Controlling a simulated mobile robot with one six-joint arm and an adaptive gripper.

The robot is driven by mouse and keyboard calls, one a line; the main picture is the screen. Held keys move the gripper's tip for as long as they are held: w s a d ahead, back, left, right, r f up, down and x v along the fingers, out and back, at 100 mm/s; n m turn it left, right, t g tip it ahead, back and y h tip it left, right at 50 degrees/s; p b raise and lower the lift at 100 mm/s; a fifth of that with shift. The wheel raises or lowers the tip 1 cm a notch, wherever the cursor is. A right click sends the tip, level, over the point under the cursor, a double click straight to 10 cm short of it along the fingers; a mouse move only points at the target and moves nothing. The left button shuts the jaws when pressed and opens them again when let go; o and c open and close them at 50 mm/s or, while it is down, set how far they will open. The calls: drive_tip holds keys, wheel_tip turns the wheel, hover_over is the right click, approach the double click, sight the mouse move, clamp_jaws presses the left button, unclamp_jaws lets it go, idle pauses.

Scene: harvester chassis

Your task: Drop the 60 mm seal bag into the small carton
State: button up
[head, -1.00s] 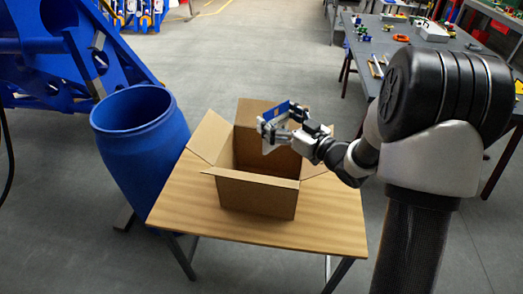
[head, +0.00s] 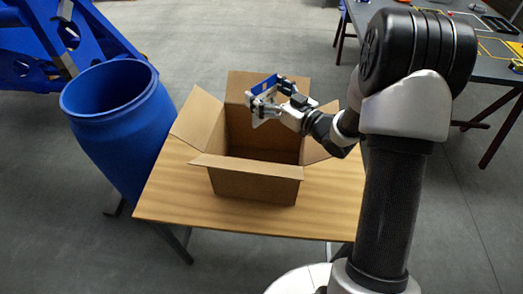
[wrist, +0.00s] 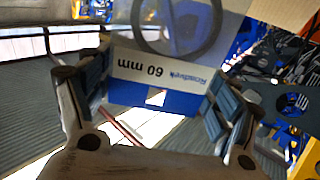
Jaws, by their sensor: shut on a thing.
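My gripper (head: 257,104) is shut on the 60 mm seal bag (head: 264,86), whose blue part shows at the fingers. In the wrist view the bag (wrist: 158,76) has a white label reading "60 mm" above a blue band, pinched between the two fingers. A dark ring shows through its clear part. The small carton (head: 252,182) stands open on a wooden table, with flaps spread. In the head view the gripper and bag appear over the rear of the carton's opening, in front of its back flap. Their exact height above the rim is hard to tell.
The wooden table (head: 185,203) has bare room around the carton. A blue open barrel (head: 120,130) stands close to its left edge. Blue machine framing (head: 60,40) is behind the barrel. A grey workbench (head: 480,70) with small items stands at the back right.

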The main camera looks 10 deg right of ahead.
drive_tip(key=shift+s+f+b, duration=0.15)
drive_tip(key=shift+f+b, duration=0.25)
drive_tip(key=shift+f, duration=0.25)
drive_tip(key=shift+f+b, duration=1.25)
drive_tip(key=shift+f, duration=0.9)
drive_tip(key=o, duration=0.9)
drive_tip(key=shift+r, duration=0.15)
wheel_tip(320, 180, up, 10)
drive_tip(key=shift+f, duration=0.1)
